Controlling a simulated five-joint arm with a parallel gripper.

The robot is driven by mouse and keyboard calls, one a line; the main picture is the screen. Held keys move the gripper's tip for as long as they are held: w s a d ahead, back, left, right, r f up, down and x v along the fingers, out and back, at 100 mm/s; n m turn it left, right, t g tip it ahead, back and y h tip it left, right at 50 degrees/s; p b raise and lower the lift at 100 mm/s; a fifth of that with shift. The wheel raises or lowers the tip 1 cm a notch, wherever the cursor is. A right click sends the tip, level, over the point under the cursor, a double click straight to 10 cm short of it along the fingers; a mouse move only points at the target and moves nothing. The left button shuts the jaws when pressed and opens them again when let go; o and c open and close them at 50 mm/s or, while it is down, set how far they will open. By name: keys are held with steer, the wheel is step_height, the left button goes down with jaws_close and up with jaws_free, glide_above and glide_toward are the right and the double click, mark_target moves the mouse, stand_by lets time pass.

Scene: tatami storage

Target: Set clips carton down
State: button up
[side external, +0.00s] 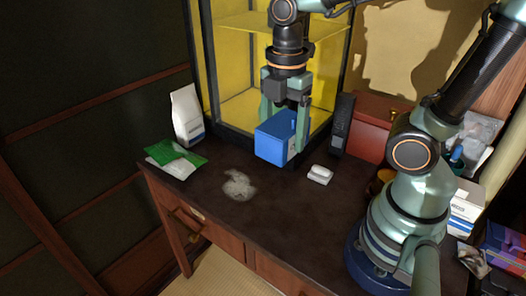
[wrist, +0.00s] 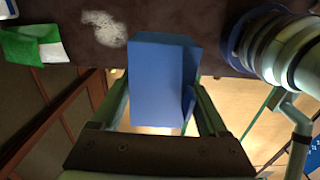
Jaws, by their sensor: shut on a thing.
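The clips carton, a plain blue box (side external: 275,138), is held in my gripper (side external: 283,124). The two fingers press on opposite sides of it. In the wrist view the carton (wrist: 158,85) fills the middle between the fingers (wrist: 160,108), with pale floor showing below it and the desk behind its upper end. It looks held in the air, though its exact height is hard to tell. The dark desk (side external: 215,210) lies below and to the left in the side view. The carton's underside is hidden.
A white powder spill (side external: 239,185), a green packet (side external: 175,154) and a white bag (side external: 187,115) are on the desk's left. A small white block (side external: 320,174), a black handset (side external: 342,122) and a red-brown box (side external: 378,125) stand right. A yellow-lined cabinet (side external: 235,60) is behind.

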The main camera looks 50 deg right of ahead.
step_height(320, 180, down, 20)
steer(key=shift+r, duration=0.1)
stand_by(0.6)
steer(key=shift+s+f, duration=0.1)
steer(key=shift+f, duration=0.1)
steer(key=o, duration=1.3)
steer(key=shift+r, duration=0.15)
